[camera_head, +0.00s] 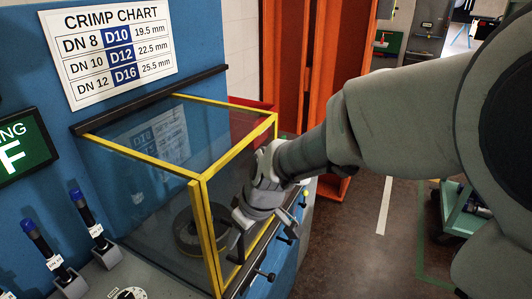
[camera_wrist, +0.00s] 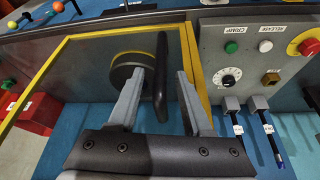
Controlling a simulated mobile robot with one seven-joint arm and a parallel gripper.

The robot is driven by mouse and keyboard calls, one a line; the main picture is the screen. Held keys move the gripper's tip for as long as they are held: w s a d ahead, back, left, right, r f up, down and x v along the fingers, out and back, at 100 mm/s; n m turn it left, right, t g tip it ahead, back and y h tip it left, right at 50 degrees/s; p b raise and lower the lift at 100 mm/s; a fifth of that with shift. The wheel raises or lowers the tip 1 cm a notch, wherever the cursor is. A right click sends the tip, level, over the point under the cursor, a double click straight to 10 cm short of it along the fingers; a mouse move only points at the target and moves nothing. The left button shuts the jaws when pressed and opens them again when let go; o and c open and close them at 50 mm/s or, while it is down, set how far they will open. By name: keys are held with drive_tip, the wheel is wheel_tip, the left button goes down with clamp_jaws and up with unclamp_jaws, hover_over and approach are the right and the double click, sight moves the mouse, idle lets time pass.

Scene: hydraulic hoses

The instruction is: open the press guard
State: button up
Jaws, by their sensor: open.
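The press guard (camera_head: 203,190) is a clear box with a yellow frame, and it stands closed over the front of the blue press. Its pane and frame also show in the wrist view (camera_wrist: 70,75). A dark bar handle (camera_wrist: 161,62) is on the guard's front. My gripper (camera_wrist: 160,76) is open, with one finger on each side of the handle; I cannot tell whether either finger touches it. In the head view my gripper (camera_head: 262,222) is at the guard's front and partly hides the handle. A round die head (camera_head: 187,232) shows behind the pane.
A control panel (camera_wrist: 255,55) with buttons and a dial is right of the guard in the wrist view. Blue-capped gauges (camera_head: 82,208) stand left of the guard in the head view. Orange shelving (camera_head: 290,50) is behind. The floor (camera_head: 365,240) at right is open, with a green cart (camera_head: 466,212) farther right.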

drive_tip(key=shift+w+a+f, duration=0.1)
drive_tip(key=shift+a+f, duration=0.05)
drive_tip(key=shift+f, duration=0.25)
clamp_jaws()
idle(1.3)
